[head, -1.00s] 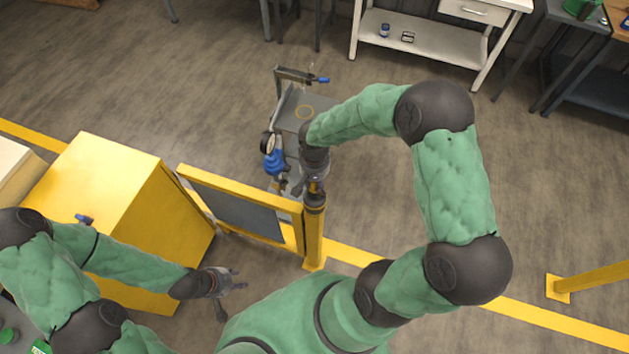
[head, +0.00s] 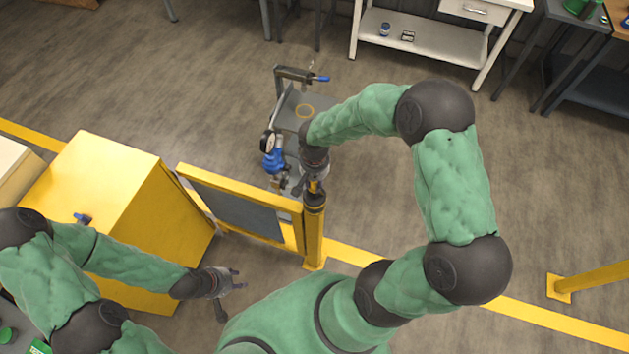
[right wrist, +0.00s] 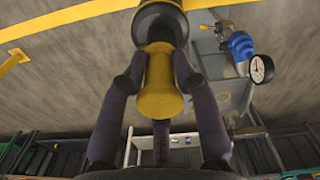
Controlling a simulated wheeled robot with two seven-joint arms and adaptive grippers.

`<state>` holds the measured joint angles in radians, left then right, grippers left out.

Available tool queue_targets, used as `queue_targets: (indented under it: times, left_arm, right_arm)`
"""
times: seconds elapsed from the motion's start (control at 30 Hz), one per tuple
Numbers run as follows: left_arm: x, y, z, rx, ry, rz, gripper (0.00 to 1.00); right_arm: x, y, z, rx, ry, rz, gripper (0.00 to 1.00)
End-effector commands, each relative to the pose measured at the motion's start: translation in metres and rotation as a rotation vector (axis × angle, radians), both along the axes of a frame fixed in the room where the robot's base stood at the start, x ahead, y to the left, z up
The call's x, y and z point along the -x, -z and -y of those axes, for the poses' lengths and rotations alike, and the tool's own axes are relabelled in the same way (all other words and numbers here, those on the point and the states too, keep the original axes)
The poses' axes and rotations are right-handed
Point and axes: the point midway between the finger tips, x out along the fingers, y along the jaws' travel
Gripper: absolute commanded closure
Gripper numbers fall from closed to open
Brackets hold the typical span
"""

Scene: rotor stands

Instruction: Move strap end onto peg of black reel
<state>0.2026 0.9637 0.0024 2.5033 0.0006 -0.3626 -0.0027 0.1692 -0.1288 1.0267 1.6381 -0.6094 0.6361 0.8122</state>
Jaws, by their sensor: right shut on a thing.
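The black reel (head: 315,198) sits at the top of a yellow post in the head view, and its dark body shows at the top of the right wrist view (right wrist: 158,22). My right gripper (right wrist: 158,82) is shut on a yellow spool-shaped piece (right wrist: 158,101) directly in line with the reel. I cannot tell whether this piece is the strap end or the peg, or whether it is seated. No length of strap is clearly visible. In the head view the right hand covers much of this spot. My left gripper (head: 238,278) is open and empty, low on the left.
A yellow-framed grey panel (head: 240,213) adjoins the post. A yellow cabinet (head: 115,185) stands left of it. Just beyond the post are a grey stand (head: 288,105) and a blue part with a dial gauge (head: 273,158). Open floor lies to the right.

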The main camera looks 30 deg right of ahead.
Motion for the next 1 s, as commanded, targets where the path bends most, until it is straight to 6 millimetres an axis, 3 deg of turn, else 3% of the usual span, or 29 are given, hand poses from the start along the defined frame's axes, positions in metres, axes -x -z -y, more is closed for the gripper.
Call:
queue_targets:
  times: [0.2,0.23,0.3,0.33,0.73,1.0]
  left_arm:
    - [0.0,0.003,0.0,0.0,0.0,0.0,0.6]
    - [0.0,0.003,0.0,0.0,0.0,0.0,0.6]
    - [0.0,0.003,0.0,0.0,0.0,0.0,0.6]
    - [0.0,0.003,0.0,0.0,0.0,0.0,0.6]
    - [0.0,0.003,0.0,0.0,0.0,0.0,0.6]
    - [0.0,0.003,0.0,0.0,0.0,0.0,0.6]
  right_arm:
    - [0.0,0.003,0.0,0.0,0.0,0.001,1.0]
    - [0.0,0.003,0.0,0.0,0.0,0.001,0.64]
    - [0.0,0.002,0.0,0.0,0.0,0.001,0.44]
    - [0.0,0.002,0.0,0.0,0.0,0.001,0.41]
    - [0.0,-0.002,0.0,0.001,0.0,0.002,0.41]
    - [-0.002,-0.044,0.0,0.001,0.0,0.006,0.41]
